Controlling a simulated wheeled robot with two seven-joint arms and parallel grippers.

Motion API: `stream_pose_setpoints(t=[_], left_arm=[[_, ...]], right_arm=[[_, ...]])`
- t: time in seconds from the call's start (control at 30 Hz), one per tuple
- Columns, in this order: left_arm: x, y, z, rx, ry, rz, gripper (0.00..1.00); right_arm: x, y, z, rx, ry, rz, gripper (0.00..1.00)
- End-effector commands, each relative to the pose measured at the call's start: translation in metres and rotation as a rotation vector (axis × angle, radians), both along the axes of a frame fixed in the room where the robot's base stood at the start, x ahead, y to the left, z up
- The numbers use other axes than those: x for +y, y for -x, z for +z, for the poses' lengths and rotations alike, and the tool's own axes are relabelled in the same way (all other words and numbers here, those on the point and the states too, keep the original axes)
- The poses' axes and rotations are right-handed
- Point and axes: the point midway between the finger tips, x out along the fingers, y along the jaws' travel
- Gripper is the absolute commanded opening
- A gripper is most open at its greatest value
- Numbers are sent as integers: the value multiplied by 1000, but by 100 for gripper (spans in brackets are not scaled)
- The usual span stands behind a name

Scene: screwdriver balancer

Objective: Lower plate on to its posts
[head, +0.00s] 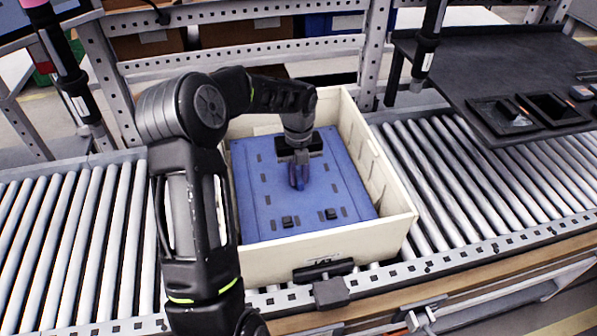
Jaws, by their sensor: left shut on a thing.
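The blue plate (262,190) lies inside a cream crate (345,240) on the roller conveyor and covers most of its inside. It has several small dark slots. Two small black pieces (331,214) stand out near its front edge; I cannot tell whether they are posts. My left gripper (299,185) points down over the middle of the plate and is shut on a blue raised part there, which looks like the plate's grip. The gap under the plate and any posts below it are hidden. My right gripper is not in view.
Roller conveyor (455,190) runs clear on both sides of the crate, whose walls rise around the plate. A perforated metal frame (240,55) stands behind. A dark shelf (500,65) with black trays is at the right. A black stop (330,291) sits at the crate's front.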

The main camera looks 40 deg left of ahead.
Motion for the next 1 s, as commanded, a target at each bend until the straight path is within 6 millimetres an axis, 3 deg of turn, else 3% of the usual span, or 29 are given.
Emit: stream_pose_setpoints(t=[0.23, 1.0], left_arm=[[0, -1, -15, -2, -1, 0, 0], [0, -1, -18, -2, -1, 0, 0]], right_arm=[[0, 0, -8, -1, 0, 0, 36], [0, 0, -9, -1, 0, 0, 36]])
